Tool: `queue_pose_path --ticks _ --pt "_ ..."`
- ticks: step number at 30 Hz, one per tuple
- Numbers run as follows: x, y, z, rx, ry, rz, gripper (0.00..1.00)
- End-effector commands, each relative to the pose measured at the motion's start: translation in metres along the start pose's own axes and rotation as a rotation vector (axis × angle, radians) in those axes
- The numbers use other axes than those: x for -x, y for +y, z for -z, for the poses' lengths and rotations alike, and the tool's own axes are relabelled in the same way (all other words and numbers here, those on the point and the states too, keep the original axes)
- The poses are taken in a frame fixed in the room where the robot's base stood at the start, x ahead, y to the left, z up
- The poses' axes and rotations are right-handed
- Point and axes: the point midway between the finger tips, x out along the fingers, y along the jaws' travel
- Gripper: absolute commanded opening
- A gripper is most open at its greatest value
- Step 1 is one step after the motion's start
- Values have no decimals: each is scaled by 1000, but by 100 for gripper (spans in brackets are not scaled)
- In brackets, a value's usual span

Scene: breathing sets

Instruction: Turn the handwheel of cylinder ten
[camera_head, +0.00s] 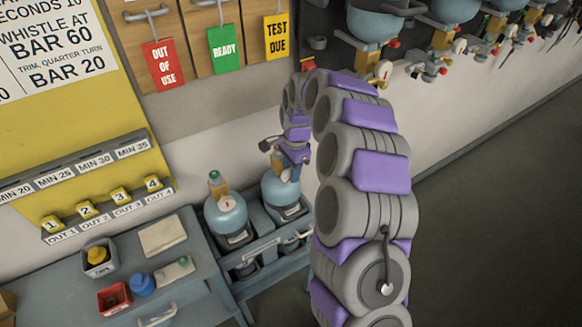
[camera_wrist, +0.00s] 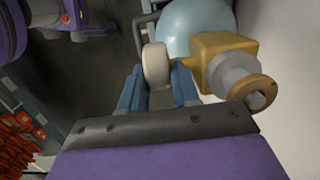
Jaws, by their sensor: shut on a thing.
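Two light-blue cylinders stand in a grey rack in the head view, the left one (camera_head: 226,219) and the right one (camera_head: 281,200). My gripper (camera_head: 292,158) is above the right cylinder, mostly seen from behind. In the wrist view, my gripper's blue fingers (camera_wrist: 159,85) are closed around a cream, round handwheel (camera_wrist: 155,64), seen nearly edge-on. It sits beside a brass valve body (camera_wrist: 213,58), with a grey collar and a brown round end (camera_wrist: 260,93) on the other side. A blue cylinder (camera_wrist: 192,28) shows behind. I cannot read any cylinder number.
A grey bench (camera_head: 190,250) at lower left holds a red bin (camera_head: 113,298), a blue jar (camera_head: 142,284) and a pad (camera_head: 162,235). Tags reading out of use, ready and test due hang above. Several breathing sets hang along the wall at upper right. Dark floor (camera_head: 490,240) is clear at right.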

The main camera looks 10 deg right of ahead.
Motion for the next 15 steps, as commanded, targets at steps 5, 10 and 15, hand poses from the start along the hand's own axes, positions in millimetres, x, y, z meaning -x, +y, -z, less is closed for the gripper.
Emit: queue_pose_path --ticks 5,10,15 --pt "5 0 4 -6 -154 -1 0" --pt "2 1 5 -5 -267 -1 0" --pt "3 1 6 0 -319 5 0"
